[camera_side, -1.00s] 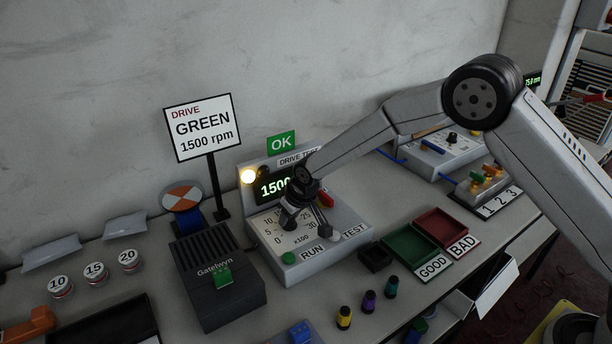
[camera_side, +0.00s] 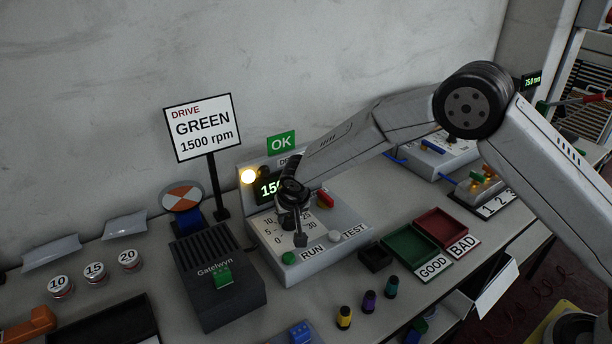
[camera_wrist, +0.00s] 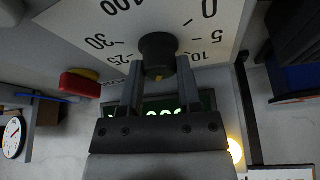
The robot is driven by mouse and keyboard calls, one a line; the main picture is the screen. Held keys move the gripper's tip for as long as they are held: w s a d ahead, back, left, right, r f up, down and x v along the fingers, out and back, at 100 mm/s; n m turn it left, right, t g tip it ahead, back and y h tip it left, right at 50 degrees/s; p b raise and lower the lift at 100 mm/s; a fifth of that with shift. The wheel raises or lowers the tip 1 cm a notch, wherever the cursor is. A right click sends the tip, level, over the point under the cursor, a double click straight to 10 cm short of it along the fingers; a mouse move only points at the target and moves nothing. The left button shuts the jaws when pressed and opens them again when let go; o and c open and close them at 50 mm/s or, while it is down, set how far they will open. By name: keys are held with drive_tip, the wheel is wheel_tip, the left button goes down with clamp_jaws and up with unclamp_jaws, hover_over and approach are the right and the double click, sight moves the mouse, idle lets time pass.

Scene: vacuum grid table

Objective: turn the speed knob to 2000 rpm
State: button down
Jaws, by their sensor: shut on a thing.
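The mark faces the display side of the dial, and the numbers there are hidden. My gripper (camera_wrist: 158,72) has one finger on each side of the knob, shut on it. In the side view my gripper (camera_side: 294,222) covers the knob. The green digital display (camera_side: 268,187) shows 15 and part of a 0; the rest is behind my wrist. The sign (camera_side: 204,127) reads DRIVE GREEN 1500 rpm.
The drive tester (camera_side: 340,250) has a green RUN button (camera_side: 289,258), a grey TEST button (camera_side: 334,236) and a red button (camera_side: 325,200). A green OK sign (camera_side: 281,142) stands behind. A dark Gatelwyn box (camera_side: 235,295) is close at left; GOOD (camera_side: 432,266) and BAD (camera_side: 464,246) trays are at right.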

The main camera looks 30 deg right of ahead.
sight(291, 237)
drive_tip(key=shift+s+m+h, duration=0.1)
drive_tip(key=shift+m+h, duration=0.2)
drive_tip(key=shift+m, duration=0.7)
drive_tip(key=shift+f, duration=0.1)
drive_tip(key=shift+c, duration=1.5)
unclamp_jaws()
drive_tip(key=shift+r, duration=0.25)
drive_tip(key=v, duration=0.7)
drive_tip(key=shift+a+r, duration=0.15)
drive_tip(key=shift+r, duration=0.1)
